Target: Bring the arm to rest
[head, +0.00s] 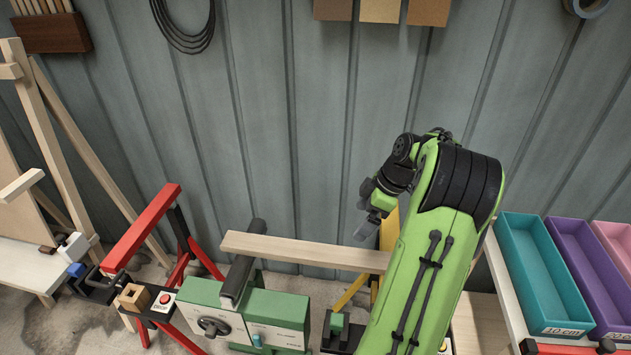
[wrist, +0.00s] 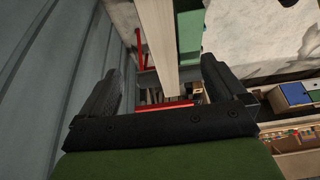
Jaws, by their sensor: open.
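My green arm (head: 430,250) rises on the right side of the head view and bends over at a black joint. My gripper (head: 368,208) hangs at its end, above a pale wooden board (head: 300,250) and partly hidden by the arm's own links. In the wrist view my gripper (wrist: 160,75) has its two dark fingers spread wide. The board (wrist: 158,40) runs away from me in the space between and beyond the fingers. I see nothing held, and the gripper appears apart from the board.
A green machine (head: 265,315) stands under the board's left end. A red trestle (head: 145,230) and a red button box (head: 165,300) are further left. Teal (head: 535,275) and purple (head: 590,270) bins stand at right. The ribbed wall (head: 300,120) is close behind.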

